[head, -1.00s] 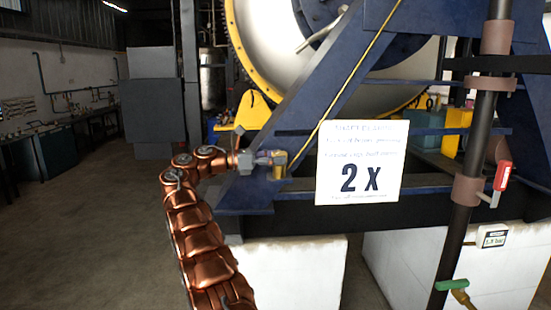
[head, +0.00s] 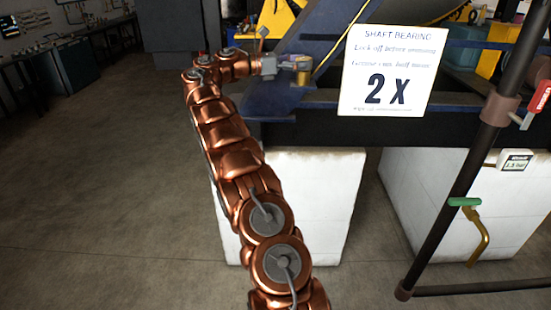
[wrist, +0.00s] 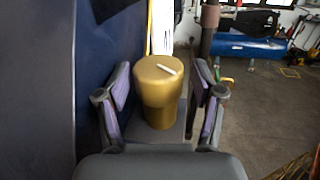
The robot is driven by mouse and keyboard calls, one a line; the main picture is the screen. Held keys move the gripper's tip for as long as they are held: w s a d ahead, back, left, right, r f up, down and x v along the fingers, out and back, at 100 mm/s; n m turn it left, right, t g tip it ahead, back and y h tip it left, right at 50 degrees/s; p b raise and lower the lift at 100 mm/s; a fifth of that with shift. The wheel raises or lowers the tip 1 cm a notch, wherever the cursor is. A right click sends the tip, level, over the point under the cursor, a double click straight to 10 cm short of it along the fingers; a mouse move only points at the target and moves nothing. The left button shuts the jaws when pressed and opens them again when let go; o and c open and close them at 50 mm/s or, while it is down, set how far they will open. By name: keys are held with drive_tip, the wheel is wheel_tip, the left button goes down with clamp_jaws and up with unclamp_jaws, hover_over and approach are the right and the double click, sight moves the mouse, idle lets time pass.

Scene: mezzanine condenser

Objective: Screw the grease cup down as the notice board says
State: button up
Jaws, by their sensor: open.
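The grease cup (wrist: 160,90) is a brass-gold cylinder with a wider cap, and its top has a short white mark. In the wrist view it stands between the two fingers of my gripper (wrist: 163,82), which is open with a gap on each side of the cup. The white notice board (head: 386,70) reads "SHAFT BEARING", a line about locking off, a grease cup line that seems to say half turns, and a large "2 X".
The blue steel frame (head: 285,103) is close beside my gripper. A dark pipe (head: 470,165) at right carries a red-handled valve (head: 540,97) and a green-handled tap (head: 464,202). Floor at left is clear.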

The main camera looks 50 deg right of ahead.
drive_tip(key=shift+s+a+n+t+h, duration=0.1)
drive_tip(key=shift+n+t+h, duration=1.1)
drive_tip(key=shift+t, duration=0.5)
drive_tip(key=shift+s+f+n+t+h+b, duration=0.15)
drive_tip(key=shift+n+t+h+b, duration=0.5)
drive_tip(key=shift+n+t, duration=0.75)
drive_tip(key=shift+s+n+t+h+b, duration=0.1)
drive_tip(key=shift+n+t+h+b, duration=0.1)
drive_tip(key=shift+n+t+b, duration=0.65)
drive_tip(key=shift+n+t+h+b, duration=0.15)
drive_tip(key=shift+n+t+b, duration=0.2)
drive_tip(key=shift+t+b, duration=0.85)
drive_tip(key=shift+n+t+b, duration=0.3)
drive_tip(key=shift+n+t, duration=0.2)
drive_tip(key=shift+t, duration=0.55)
drive_tip(key=shift+s+n+t+b, duration=0.15)
drive_tip(key=shift+n+t+b, duration=0.35)
drive_tip(key=shift+t, duration=0.5)
drive_tip(key=shift+n+t, duration=0.4)
